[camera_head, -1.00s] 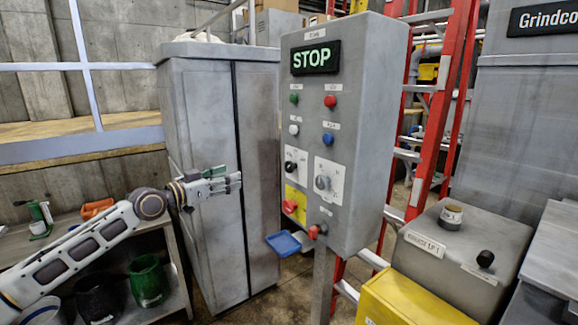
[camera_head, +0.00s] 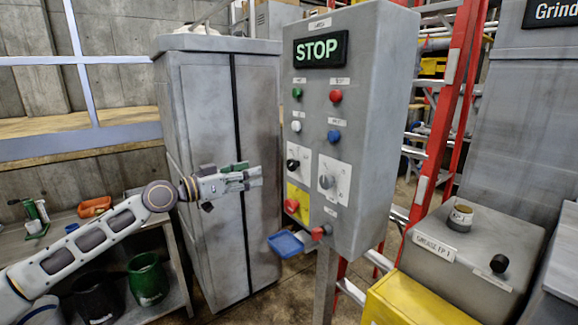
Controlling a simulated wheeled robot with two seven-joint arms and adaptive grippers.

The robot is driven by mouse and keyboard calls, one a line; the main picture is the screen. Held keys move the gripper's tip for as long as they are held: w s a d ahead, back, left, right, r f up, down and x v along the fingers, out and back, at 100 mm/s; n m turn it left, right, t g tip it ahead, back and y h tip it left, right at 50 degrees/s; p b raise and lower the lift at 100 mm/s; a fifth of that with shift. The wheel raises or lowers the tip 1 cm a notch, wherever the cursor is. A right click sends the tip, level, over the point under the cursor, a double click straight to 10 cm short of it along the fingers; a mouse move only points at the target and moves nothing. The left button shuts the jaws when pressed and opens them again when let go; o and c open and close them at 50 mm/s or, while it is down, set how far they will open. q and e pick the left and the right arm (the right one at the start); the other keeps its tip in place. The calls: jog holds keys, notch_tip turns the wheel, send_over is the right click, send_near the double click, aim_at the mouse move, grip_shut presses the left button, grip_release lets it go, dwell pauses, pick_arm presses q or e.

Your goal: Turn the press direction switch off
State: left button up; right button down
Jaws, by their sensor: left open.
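The grey control panel (camera_head: 372,120) stands on a post in the middle of the head view. Its lit sign (camera_head: 320,49) reads STOP. Two rotary switches sit on white plates: a black one (camera_head: 293,164) at left and a grey one (camera_head: 326,181) at right. Their labels are too small to read, so I cannot tell which is the press direction switch. My left gripper (camera_head: 256,177) points right at the panel, level with the switches and a little left of the black one. It is open, empty and appears apart from the panel. My right gripper is out of view.
Green, red, white and blue buttons sit above the switches. A red emergency knob (camera_head: 291,206) is below on a yellow plate, with another red knob (camera_head: 320,233) beside it. A grey cabinet (camera_head: 215,250) stands behind my gripper. A red ladder (camera_head: 440,120) is behind the panel.

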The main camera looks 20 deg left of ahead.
pick_arm(q)
jog(key=shift+s+d+m, duration=0.1)
jog(key=shift+m, duration=0.4)
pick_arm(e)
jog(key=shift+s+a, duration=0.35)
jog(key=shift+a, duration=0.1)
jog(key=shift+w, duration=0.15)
